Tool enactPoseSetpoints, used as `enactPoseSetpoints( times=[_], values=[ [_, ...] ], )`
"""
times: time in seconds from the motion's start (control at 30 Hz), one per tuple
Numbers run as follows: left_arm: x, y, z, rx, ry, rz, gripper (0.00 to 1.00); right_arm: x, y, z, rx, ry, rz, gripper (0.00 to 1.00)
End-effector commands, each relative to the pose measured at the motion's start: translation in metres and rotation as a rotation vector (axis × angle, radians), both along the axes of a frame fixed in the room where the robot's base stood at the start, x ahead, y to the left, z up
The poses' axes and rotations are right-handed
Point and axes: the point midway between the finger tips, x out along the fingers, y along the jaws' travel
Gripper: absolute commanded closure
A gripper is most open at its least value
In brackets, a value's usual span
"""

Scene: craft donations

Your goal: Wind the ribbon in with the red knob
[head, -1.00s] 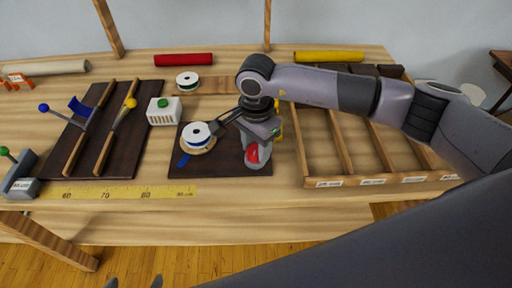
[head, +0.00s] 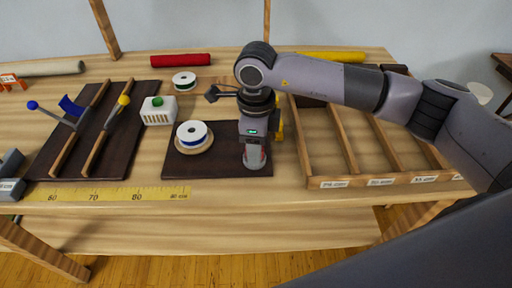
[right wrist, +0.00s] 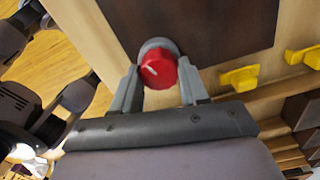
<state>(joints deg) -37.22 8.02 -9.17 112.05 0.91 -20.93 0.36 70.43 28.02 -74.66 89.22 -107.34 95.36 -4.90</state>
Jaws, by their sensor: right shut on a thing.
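The red knob (head: 254,156) stands on a grey housing at the right of the dark winder board (head: 222,168). My right gripper (head: 254,148) is shut on it from above and mostly hides it. In the right wrist view the red knob (right wrist: 158,70), with a white pointer line, sits between the fingertips (right wrist: 157,86). A white spool with blue ribbon (head: 192,133) rests on a round wooden disc at the left of the board. No loose ribbon tail shows there.
A white vented box with a green button (head: 158,111) and another spool (head: 184,82) stand behind. A divided wooden tray (head: 350,183) is at right. A dark board with wooden rails and levers (head: 60,150) is at left. A yellow ruler (head: 110,196) runs along the front edge.

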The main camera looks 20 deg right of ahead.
Motion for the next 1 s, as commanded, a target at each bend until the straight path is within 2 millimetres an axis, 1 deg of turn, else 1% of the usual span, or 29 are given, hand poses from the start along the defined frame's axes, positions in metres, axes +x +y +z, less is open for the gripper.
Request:
enactPoseSetpoints(
  times=[0.07, 0.37, 0.7, 1.0],
  values=[
    [0.001, -0.001, -0.003, -0.003, 0.001, 0.000, 0.00, 0.000, 0.000, -0.001, 0.000, -0.001, -0.074, 0.87],
    [0.004, -0.006, -0.006, -0.014, -0.004, -0.005, 0.00, -0.001, 0.001, -0.001, 0.000, -0.001, -0.359, 0.87],
    [0.003, -0.006, -0.013, -0.015, 0.004, -0.008, 0.00, -0.001, 0.002, 0.000, 0.000, -0.001, -0.673, 0.87],
    [0.006, -0.007, -0.012, -0.019, -0.003, -0.008, 0.00, -0.001, 0.002, 0.001, 0.001, -0.002, -0.883, 0.87]
  ],
)
